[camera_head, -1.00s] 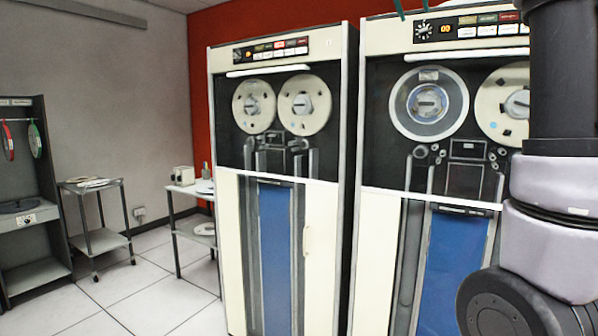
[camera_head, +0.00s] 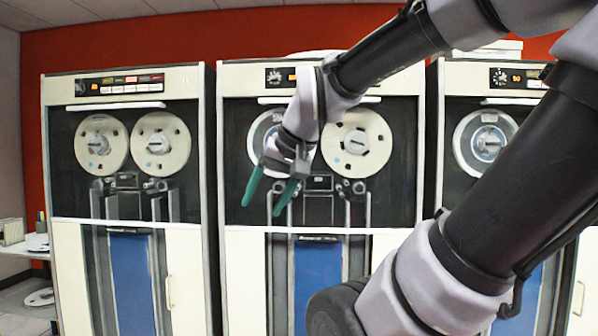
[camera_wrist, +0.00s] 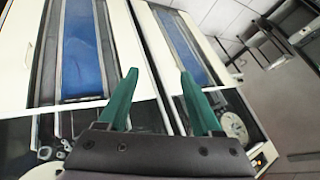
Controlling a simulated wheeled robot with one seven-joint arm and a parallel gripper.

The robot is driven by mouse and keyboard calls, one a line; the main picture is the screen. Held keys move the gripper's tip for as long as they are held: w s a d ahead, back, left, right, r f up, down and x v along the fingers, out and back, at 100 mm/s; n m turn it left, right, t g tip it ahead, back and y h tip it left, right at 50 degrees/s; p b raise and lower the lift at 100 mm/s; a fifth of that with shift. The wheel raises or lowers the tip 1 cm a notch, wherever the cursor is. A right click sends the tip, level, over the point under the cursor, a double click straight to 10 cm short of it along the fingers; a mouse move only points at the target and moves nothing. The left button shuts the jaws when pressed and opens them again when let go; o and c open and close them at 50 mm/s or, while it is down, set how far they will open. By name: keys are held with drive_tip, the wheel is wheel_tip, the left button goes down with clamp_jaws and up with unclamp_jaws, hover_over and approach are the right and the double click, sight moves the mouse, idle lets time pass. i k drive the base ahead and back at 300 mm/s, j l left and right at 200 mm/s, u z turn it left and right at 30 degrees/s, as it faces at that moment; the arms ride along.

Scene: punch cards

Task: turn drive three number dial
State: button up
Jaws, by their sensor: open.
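Three tape drives stand in a row in the head view: a left drive (camera_head: 190,280), a middle drive (camera_head: 240,250) and a right drive (camera_head: 570,250). The middle drive has a dial (camera_head: 275,77) at the left of its top panel, and the right drive has a similar dial (camera_head: 500,77). I cannot read which drive is three. My gripper (camera_head: 262,209), with green fingers, is open and empty in front of the middle drive, below its dial, pointing down. The fingers also show in the wrist view (camera_wrist: 158,74).
My arm crosses the head view from the right and covers parts of the middle and right drives. A small table (camera_head: 38,243) stands at the far left. The wrist view shows the drives tilted, with a dark-framed stand (camera_wrist: 262,45) and open floor on the right.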

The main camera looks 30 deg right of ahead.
sight(499, 78)
drive_tip(key=z, duration=2.4)
